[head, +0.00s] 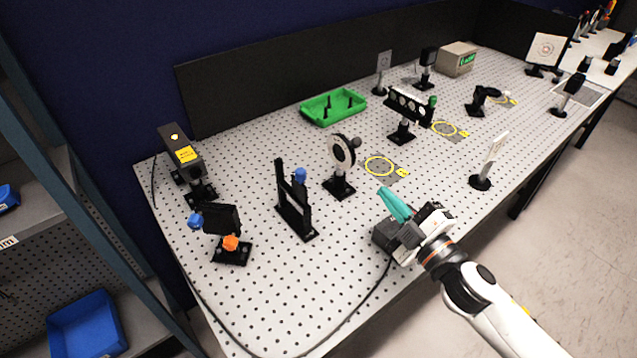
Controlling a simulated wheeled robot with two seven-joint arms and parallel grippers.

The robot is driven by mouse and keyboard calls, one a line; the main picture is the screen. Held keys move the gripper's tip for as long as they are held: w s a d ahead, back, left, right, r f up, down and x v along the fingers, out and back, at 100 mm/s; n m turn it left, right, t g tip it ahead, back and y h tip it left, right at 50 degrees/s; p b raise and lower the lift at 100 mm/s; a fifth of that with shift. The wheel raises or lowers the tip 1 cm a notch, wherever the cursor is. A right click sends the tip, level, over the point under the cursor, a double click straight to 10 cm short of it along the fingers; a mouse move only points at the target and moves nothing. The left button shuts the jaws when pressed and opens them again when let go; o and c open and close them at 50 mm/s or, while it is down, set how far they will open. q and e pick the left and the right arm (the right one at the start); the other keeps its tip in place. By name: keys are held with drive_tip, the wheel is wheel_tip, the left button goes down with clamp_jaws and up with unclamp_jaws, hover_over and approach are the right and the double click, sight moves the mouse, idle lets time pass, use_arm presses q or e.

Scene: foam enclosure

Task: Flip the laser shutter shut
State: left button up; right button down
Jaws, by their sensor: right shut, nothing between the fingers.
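The laser (180,152) is a dark box with a yellow label, raised on a mount at the left end of the perforated table. In front of it, a black plate (222,218) with a blue knob and an orange knob stands on a black base. To its right, an upright black frame (281,185) with a blue knob stands on a long base. I cannot tell for certain which of these two is the shutter, or its state. My right gripper (386,193) has teal fingers, shut and empty, near the front edge, right of and apart from both. My left gripper is out of view.
A black cable crosses the table's front left.

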drive_tip(key=shift+s+a+r+n+g+y, duration=0.1)
drive_tip(key=shift+s+a+n+g+y, duration=0.35)
drive_tip(key=shift+n+g+y, duration=1.55)
drive_tip(key=shift+s+a+n+g+y, duration=0.15)
drive_tip(key=shift+s+n+g+y, duration=0.4)
drive_tip(key=shift+n+g, duration=1.7)
drive_tip(key=shift+s+a+r+n+g+y, duration=0.1)
drive_tip(key=shift+s+a+n+g+y, duration=0.5)
drive_tip(key=shift+n, duration=2.55)
drive_tip(key=shift+d+g+y, duration=0.2)
drive_tip(key=shift+g+y, duration=0.25)
drive_tip(key=shift+y, duration=0.1)
drive_tip(key=p, duration=0.5)
approach(299, 184)
drive_tip(key=s+a+r, duration=0.3)
drive_tip(key=a, duration=0.2)
drive_tip(key=w, duration=0.3)
drive_tip(key=shift+w+a+f, duration=0.15)
drive_tip(key=shift+w+a, duration=0.05)
drive_tip(key=shift+a, duration=0.15)
